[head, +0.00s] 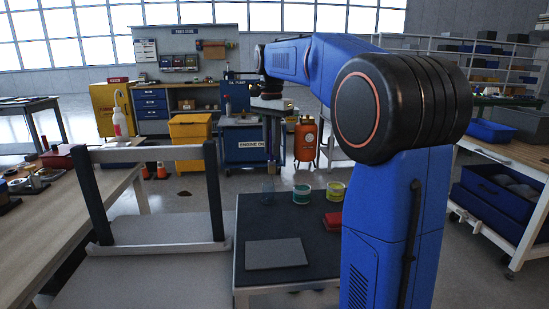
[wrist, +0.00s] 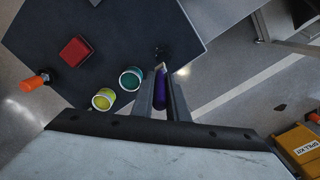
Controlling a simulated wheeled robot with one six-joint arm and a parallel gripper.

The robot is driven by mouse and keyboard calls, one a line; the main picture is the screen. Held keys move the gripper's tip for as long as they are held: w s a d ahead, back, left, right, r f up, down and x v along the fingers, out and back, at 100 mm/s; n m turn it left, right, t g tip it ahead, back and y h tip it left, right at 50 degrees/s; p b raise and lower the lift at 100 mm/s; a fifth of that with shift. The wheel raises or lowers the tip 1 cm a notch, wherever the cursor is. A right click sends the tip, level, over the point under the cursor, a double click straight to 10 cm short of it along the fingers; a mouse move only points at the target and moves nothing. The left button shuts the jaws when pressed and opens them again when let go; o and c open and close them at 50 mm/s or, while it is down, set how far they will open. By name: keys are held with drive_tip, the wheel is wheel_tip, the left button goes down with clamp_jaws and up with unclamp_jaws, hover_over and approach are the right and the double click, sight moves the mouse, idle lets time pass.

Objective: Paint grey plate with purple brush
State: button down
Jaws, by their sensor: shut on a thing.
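The grey plate (head: 277,254) lies flat on the dark tabletop (head: 312,263), near its front, in the head view.
A teal can (head: 302,195), a yellow-green can (head: 336,192) and a red block (head: 333,220) stand on the same tabletop. A dark upright frame (head: 212,190) rises just left. Tabletop around the plate is mostly clear.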

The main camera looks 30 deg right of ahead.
drive_tip(key=s+d, duration=0.4)
drive_tip(key=d, duration=0.5)
drive_tip(key=shift+d+f, duration=0.15)
drive_tip(key=shift+f, duration=1.15)
drive_tip(key=shift+d+f, duration=0.1)
drive_tip(key=shift+f, duration=1.2)
drive_tip(key=shift+f, duration=0.6)
idle(0.3)
wheel_tip(320, 180, up, 7)
idle(0.9)
drive_tip(key=shift+s, duration=0.1)
idle(0.7)
